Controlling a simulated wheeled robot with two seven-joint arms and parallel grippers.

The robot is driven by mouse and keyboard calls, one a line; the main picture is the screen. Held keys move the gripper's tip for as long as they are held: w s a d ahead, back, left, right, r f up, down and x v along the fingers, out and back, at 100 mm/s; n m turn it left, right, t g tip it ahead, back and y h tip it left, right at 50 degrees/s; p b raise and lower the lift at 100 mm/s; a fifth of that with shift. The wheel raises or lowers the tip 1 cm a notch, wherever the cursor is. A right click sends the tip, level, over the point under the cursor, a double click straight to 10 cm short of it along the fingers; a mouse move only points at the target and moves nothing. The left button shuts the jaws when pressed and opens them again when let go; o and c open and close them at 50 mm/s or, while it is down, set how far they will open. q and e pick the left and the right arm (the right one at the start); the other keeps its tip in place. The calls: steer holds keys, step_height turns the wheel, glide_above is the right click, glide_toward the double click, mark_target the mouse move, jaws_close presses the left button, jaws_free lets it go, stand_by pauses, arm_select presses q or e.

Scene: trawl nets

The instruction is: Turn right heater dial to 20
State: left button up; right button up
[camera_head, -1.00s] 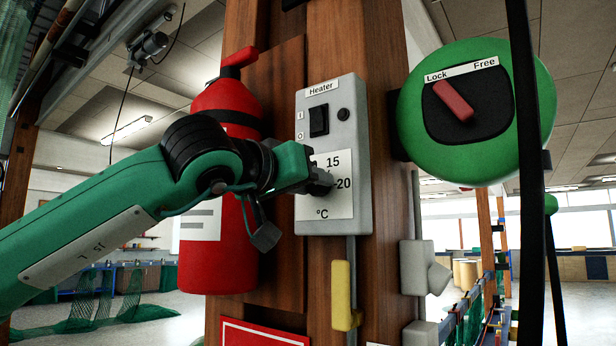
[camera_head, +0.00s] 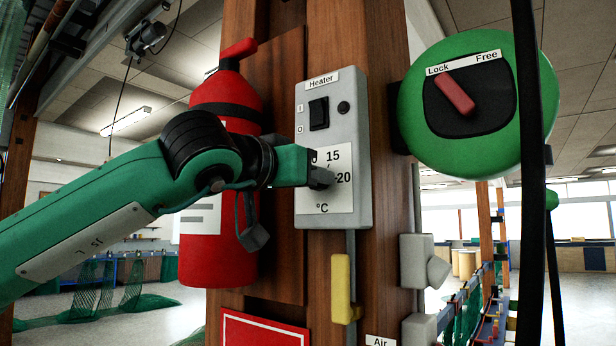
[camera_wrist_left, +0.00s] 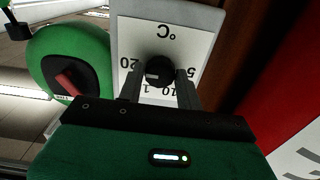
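The heater box (camera_head: 357,130) is a grey panel on the wooden post, with a rocker switch (camera_head: 319,114) and a white temperature label (camera_head: 312,206); 15 and 20 are readable. In the head view my left gripper (camera_head: 322,178) is at the label and covers the dial. In the left wrist view the black dial (camera_wrist_left: 160,69) lies between the two separated fingers (camera_wrist_left: 160,93), with slight gaps at its sides. A small pale mark shows on its left part, towards the upside-down 20; its exact setting is unclear. My right gripper is not in view.
A red fire extinguisher (camera_head: 222,125) hangs left of the heater, behind my left arm. A green round housing with a red Lock/Free lever (camera_head: 454,93) is at the right. A yellow handle (camera_head: 341,280) and grey fittings (camera_head: 417,262) are below the heater.

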arm_select(q)
steer(key=o, duration=0.4)
steer(key=shift+c, duration=0.2)
steer(key=b+v, duration=0.5)
steer(key=v, duration=0.8)
steer(key=shift+s+a, duration=0.25)
steer(key=shift+s, duration=0.1)
